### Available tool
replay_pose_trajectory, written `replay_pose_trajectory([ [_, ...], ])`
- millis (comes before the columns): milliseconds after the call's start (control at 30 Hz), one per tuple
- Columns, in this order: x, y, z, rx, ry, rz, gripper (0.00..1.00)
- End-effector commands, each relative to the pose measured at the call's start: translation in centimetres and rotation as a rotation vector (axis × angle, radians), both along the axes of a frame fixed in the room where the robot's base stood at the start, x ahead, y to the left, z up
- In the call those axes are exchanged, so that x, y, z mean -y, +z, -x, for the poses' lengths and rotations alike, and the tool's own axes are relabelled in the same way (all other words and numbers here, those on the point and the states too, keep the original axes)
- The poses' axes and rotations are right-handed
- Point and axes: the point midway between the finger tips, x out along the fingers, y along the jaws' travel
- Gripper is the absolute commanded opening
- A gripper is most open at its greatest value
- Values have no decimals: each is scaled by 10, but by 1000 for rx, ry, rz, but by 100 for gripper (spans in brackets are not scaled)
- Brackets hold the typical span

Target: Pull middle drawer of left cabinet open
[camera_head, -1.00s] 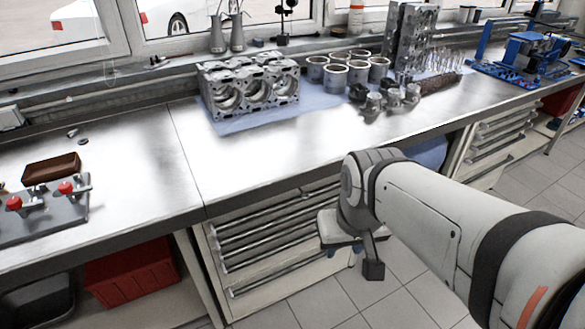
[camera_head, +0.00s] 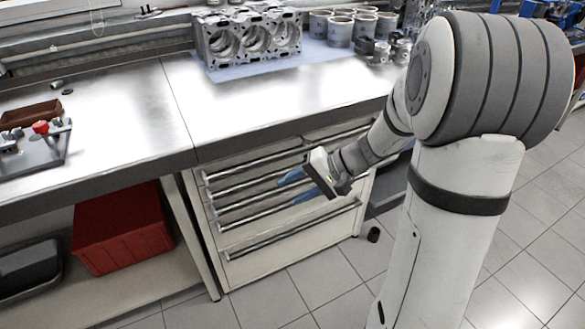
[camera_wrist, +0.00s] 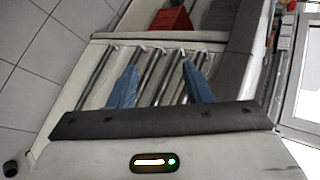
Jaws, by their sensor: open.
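The left cabinet (camera_head: 290,248) stands under the bench with a stack of shut drawers, each with a long metal bar handle. The middle drawer's handle (camera_head: 245,203) runs across the front, its right part hidden behind my gripper. My gripper (camera_head: 286,190) is open, its two blue fingers pointing at the drawer fronts around the height of the middle handles. In the wrist view my gripper (camera_wrist: 160,66) has its fingers spread, with handle bars (camera_wrist: 152,82) showing between them. I cannot tell whether the fingers touch a handle.
A red bin (camera_head: 120,235) and a black tray (camera_head: 30,272) sit on the shelf left of the cabinet. The bench top (camera_head: 130,110) overhangs the drawers and carries an engine block (camera_head: 248,38). Tiled floor (camera_head: 290,295) in front is clear.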

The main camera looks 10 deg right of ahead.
Motion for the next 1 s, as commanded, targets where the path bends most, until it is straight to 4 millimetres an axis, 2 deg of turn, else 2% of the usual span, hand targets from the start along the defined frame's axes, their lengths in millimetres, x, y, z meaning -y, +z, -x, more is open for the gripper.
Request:
replay_pose_trajectory([
  [33,8,-39,-22,8,-61,-73,45],
  [200,45,-108,-93,106,-280,-265,45],
  [300,73,-145,-124,167,-405,-330,45],
  [400,97,-173,-144,218,-506,-365,45],
  [500,115,-190,-156,251,-573,-379,45],
  [633,121,-199,-165,270,-608,-386,45],
  [1000,86,-208,-205,272,-609,-386,45],
])
